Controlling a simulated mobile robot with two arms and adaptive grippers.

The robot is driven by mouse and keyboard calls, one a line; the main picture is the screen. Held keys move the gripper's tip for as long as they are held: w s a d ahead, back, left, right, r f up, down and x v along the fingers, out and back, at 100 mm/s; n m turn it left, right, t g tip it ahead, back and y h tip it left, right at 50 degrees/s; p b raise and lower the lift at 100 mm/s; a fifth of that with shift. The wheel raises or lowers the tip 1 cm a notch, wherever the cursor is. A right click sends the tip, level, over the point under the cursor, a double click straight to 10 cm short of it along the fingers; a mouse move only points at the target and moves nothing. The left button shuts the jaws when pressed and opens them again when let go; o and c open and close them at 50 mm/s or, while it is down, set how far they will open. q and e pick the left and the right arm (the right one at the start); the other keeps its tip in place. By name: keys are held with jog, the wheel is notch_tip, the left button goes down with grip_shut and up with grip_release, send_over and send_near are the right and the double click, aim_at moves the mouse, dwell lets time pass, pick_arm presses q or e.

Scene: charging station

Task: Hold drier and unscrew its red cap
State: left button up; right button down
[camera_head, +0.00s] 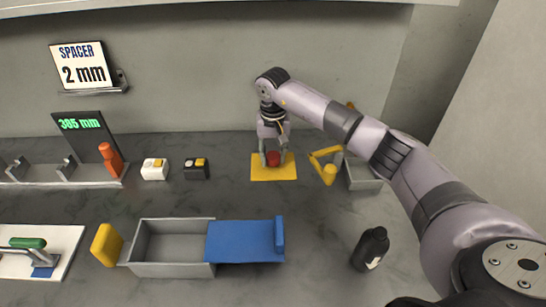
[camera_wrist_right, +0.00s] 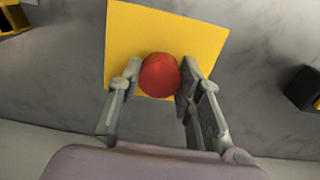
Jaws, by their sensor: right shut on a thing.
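A round red cap (camera_wrist_right: 160,75) shows between the fingers of my right gripper (camera_wrist_right: 158,82) in the right wrist view. In the head view the red cap (camera_head: 273,158) is over a yellow square mat (camera_head: 287,173) near the back of the counter. My right gripper (camera_head: 273,150) points down at it and is shut on it. Any drier body under the cap is hidden, so I cannot tell whether the cap is on it. My left gripper is not in view.
A yellow bracket (camera_head: 328,172) and a grey box (camera_head: 362,178) stand right of the mat. A black bottle (camera_head: 370,248) stands nearer. Two small switch boxes, white (camera_head: 154,170) and black (camera_head: 196,171), stand left. A grey tray (camera_head: 172,270) with a blue cover (camera_head: 240,241) lies in front.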

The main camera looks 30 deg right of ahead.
jog(key=shift+f, duration=0.9)
jog(key=c, duration=1.6)
grip_release()
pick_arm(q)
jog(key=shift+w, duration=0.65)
pick_arm(e)
jog(key=o, duration=0.5)
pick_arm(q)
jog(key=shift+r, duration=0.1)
